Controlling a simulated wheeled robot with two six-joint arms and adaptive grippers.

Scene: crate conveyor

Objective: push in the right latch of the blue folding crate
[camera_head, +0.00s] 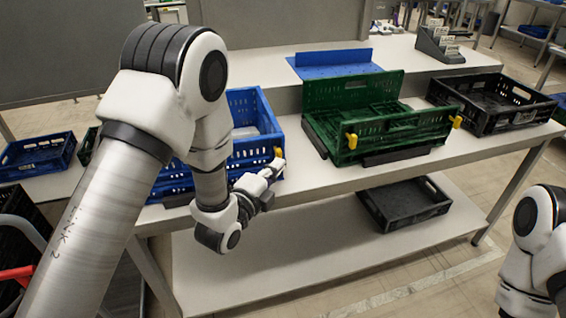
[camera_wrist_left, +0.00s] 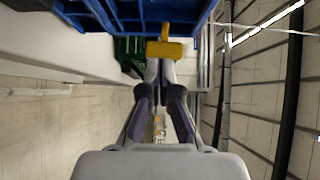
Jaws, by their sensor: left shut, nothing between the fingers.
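The blue folding crate (camera_head: 247,150) stands on the table at left, partly hidden behind my left arm. Its right yellow latch (camera_head: 278,152) shows at its front right corner. My left gripper (camera_head: 277,164) is shut and empty, with its fingertips right at this latch. In the left wrist view the yellow latch (camera_wrist_left: 165,48) hangs under the blue crate (camera_wrist_left: 85,10), just past the tips of my left gripper (camera_wrist_left: 160,66). I cannot tell whether they touch. The crate's left latch is hidden by my arm. My right gripper is out of view; only part of that arm shows.
A green folding crate (camera_head: 392,137) with yellow latches stands right of the blue one, with a narrow gap between. A black crate (camera_head: 492,103) is at the right end of the table (camera_head: 300,190). Another black crate (camera_head: 405,203) sits on the lower shelf. A small blue crate (camera_head: 38,155) is far left.

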